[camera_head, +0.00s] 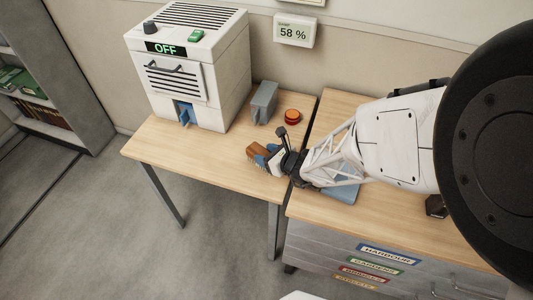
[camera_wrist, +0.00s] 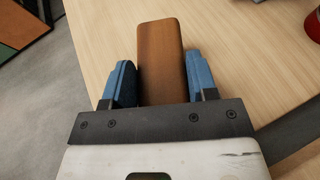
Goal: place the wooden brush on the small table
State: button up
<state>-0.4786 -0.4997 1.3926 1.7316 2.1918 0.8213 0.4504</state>
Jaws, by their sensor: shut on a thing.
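The wooden brush (camera_head: 256,149) has a brown wooden back, with pale bristles hanging below it. My gripper (camera_head: 268,160) is shut on it with blue fingers, over the front right part of the small table (camera_head: 190,152). In the wrist view the brush (camera_wrist: 160,45) sticks out forward between the two fingers of my gripper (camera_wrist: 160,80), with light wood tabletop beneath it. I cannot tell whether the bristles touch the tabletop. The small table has a light wood top and grey metal legs.
A white machine reading OFF (camera_head: 190,65) stands on the table's back left. A grey holder (camera_head: 264,101) and a red button (camera_head: 292,116) are behind the brush. A drawer cabinet (camera_head: 300,205) stands at right, with a blue flat thing (camera_head: 345,192) on top. The table's front middle is clear.

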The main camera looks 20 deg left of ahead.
jog(key=o, duration=1.1)
jog(key=shift+o, duration=0.2)
jog(key=shift+d, duration=0.1)
jog(key=shift+v, duration=3.8)
jog(key=shift+r, duration=0.15)
jog(key=s+d+r+n+g+h, duration=0.1)
jog(key=s+d+r+n, duration=0.15)
jog(key=r+n, duration=0.2)
jog(key=s+d+r+n+g, duration=0.1)
jog(key=d+r+n+g, duration=0.15)
jog(key=r, duration=0.35)
jog(key=s+d+r+n+g+h, duration=0.1)
jog(key=s+d+r+n, duration=0.1)
jog(key=d+r+n, duration=0.3)
jog(key=s+d+r+n+t+h, duration=0.1)
jog(key=s+d+r+n+h, duration=0.4)
jog(key=d, duration=0.5)
jog(key=s+d+r+n+h, duration=0.5)
jog(key=d+r, duration=0.4)
jog(key=d, duration=0.2)
jog(key=shift+s+r+t+h, duration=0.3)
jog(key=shift+s+t+h, duration=0.1)
jog(key=shift+s, duration=0.25)
